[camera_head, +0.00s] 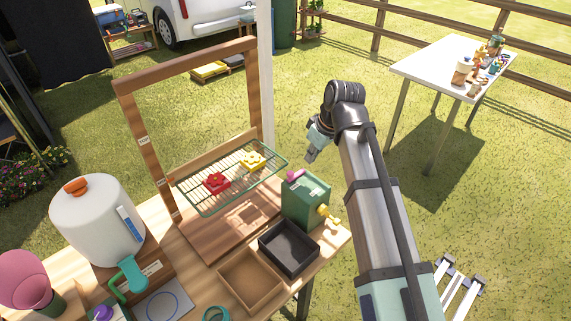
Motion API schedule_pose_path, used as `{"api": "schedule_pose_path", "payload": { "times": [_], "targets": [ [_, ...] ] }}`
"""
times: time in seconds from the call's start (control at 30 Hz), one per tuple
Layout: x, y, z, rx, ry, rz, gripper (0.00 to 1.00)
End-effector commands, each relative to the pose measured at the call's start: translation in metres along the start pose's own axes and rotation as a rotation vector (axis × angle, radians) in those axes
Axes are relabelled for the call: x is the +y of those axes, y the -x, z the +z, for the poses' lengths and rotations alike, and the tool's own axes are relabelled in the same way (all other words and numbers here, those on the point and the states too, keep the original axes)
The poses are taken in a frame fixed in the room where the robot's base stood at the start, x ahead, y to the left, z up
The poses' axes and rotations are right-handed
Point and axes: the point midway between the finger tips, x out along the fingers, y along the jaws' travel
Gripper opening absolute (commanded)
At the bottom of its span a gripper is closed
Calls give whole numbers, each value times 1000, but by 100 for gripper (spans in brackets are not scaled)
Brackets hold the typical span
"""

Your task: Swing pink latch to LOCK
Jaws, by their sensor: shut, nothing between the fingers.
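The pink latch (296,175) is a small bar on top of a green box (306,203) at the right end of the wooden table. The box also has a yellow tap-like part (327,215) on its right side. Any LOCK marking is too small to read here. My gripper (310,156) is shut and empty. In the picture it is just above and slightly right of the latch, with a visible gap between them. My arm reaches up along the right of the box.
A wooden frame with a green wire rack (231,185) holding a red flower (216,183) and a yellow flower (253,161) stands left of the box. A black tray (289,262) and a brown tray (235,291) lie in front. A white tank (95,222) is at left.

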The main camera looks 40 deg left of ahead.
Motion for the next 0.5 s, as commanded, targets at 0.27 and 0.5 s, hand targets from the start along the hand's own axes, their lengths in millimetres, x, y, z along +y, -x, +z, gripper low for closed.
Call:
{"api": "schedule_pose_path", "payload": {
  "times": [0.27,0.5],
  "targets": [
    [-33,25,-41,24,118,-22,0],
    [-35,26,-41,24,122,-23,0]
  ]
}}
